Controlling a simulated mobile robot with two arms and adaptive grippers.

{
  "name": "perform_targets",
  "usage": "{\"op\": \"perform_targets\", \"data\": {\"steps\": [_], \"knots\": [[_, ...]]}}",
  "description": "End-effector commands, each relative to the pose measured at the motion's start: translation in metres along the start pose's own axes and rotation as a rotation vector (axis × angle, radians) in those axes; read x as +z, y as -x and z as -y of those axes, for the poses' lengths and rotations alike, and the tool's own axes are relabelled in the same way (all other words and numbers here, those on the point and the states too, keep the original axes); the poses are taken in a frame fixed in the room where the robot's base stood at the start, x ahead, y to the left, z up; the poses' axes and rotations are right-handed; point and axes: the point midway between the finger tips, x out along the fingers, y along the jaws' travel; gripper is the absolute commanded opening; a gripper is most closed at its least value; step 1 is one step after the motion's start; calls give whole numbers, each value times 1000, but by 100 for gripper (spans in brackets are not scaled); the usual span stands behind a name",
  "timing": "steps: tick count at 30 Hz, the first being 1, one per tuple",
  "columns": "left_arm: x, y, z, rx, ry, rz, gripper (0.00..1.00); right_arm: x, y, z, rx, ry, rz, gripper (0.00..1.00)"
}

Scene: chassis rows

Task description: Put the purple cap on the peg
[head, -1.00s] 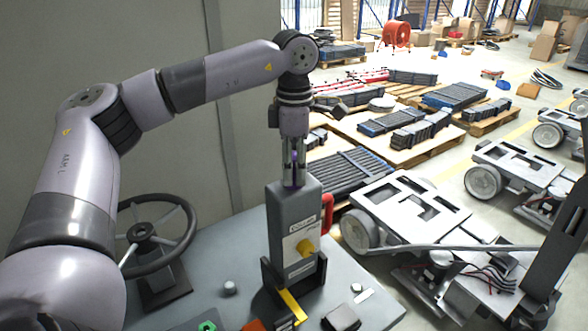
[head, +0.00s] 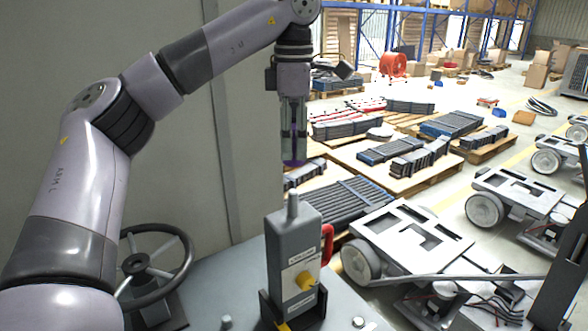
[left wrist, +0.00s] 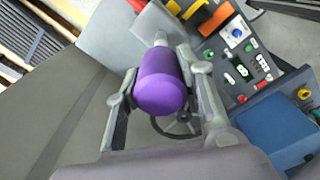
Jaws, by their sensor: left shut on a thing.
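My left gripper (head: 294,145) is shut on the purple cap (head: 294,162) and holds it in the air. In the left wrist view the cap (left wrist: 160,82) sits between the two fingers. The peg (head: 292,203) is a short grey post standing upright on top of a grey box (head: 293,240). The cap hangs above the peg with a clear gap between them. In the left wrist view the peg (left wrist: 161,37) shows just beyond the cap, partly hidden by it. My right gripper is not in view.
The grey box stands in a dark holder on the console and has a red handle (head: 327,244) and a yellow knob (head: 305,281). A black steering wheel (head: 150,263) stands at left. A wheeled chassis (head: 405,235) stands at right. The air around the cap is clear.

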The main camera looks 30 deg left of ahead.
Motion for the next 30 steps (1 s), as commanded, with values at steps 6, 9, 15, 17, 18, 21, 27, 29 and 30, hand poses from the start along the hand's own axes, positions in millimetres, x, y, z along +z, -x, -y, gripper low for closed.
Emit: {"op": "perform_targets", "data": {"steps": [6,9,15,17,18,21,27,29,30], "knots": [[0,54,0,4,2,0,12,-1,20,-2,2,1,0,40],[1,67,0,1,-1,-1,12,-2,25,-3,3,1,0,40],[0,82,0,-1,0,-1,12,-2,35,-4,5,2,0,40],[0,87,0,-1,-1,-1,12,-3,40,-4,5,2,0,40],[0,90,0,-2,-1,-1,12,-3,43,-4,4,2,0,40],[0,97,0,-1,-1,0,12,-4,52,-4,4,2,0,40],[0,110,0,-1,-1,-1,12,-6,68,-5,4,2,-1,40],[0,114,0,-1,-1,-1,12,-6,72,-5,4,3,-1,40],[0,116,0,-1,-1,-1,12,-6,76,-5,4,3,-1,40]]}}
